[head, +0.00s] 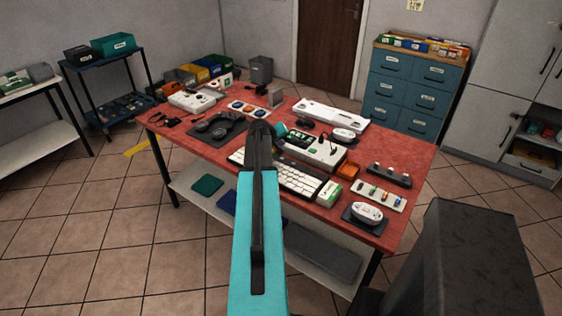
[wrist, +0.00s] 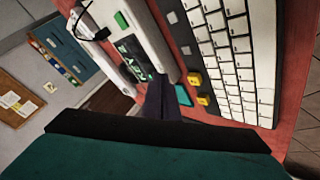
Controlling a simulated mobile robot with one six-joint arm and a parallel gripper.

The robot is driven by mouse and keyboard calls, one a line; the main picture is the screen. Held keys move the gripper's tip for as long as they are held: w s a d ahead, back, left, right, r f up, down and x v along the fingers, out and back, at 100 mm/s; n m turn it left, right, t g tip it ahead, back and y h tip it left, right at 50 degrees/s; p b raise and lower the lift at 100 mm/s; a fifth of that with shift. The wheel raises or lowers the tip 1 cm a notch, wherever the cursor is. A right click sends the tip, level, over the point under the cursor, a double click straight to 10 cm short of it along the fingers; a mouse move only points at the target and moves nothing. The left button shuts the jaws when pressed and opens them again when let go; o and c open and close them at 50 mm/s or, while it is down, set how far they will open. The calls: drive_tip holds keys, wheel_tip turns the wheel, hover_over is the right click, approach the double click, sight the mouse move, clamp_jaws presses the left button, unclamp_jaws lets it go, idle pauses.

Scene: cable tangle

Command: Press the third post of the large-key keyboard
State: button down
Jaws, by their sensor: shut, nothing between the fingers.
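A keyboard with white keys in a dark frame (head: 290,178) lies on the red table, partly hidden behind my arm in the head view. Its large white keys (wrist: 236,60) fill the right of the wrist view. Two yellow blocks, an upper one (wrist: 195,78) and a lower one (wrist: 203,99), show at its near-left edge; I cannot tell if they are its posts. My gripper (head: 261,128) is shut and empty, and appears over the table left of the keyboard's visible part. Its dark fingers (wrist: 158,100) also show in the wrist view. No contact is visible.
A white device with a green-lettered display (head: 318,150) stands behind the keyboard. A dark split-shaped device (head: 218,127) lies left.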

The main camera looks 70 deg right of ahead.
drive_tip(key=b, duration=0.3)
hover_over(280, 161)
drive_tip(key=shift+d+f, duration=0.15)
drive_tip(key=shift+f, duration=2.4)
drive_tip(key=shift+f+b, duration=0.55)
drive_tip(key=shift+f, duration=0.25)
idle(0.6)
drive_tip(key=shift+r, duration=0.1)
idle(0.3)
drive_tip(key=shift+r+p, duration=0.3)
drive_tip(key=shift+r, duration=0.4)
drive_tip(key=shift+r+p, duration=1.1)
drive_tip(key=shift+r, duration=1.4)
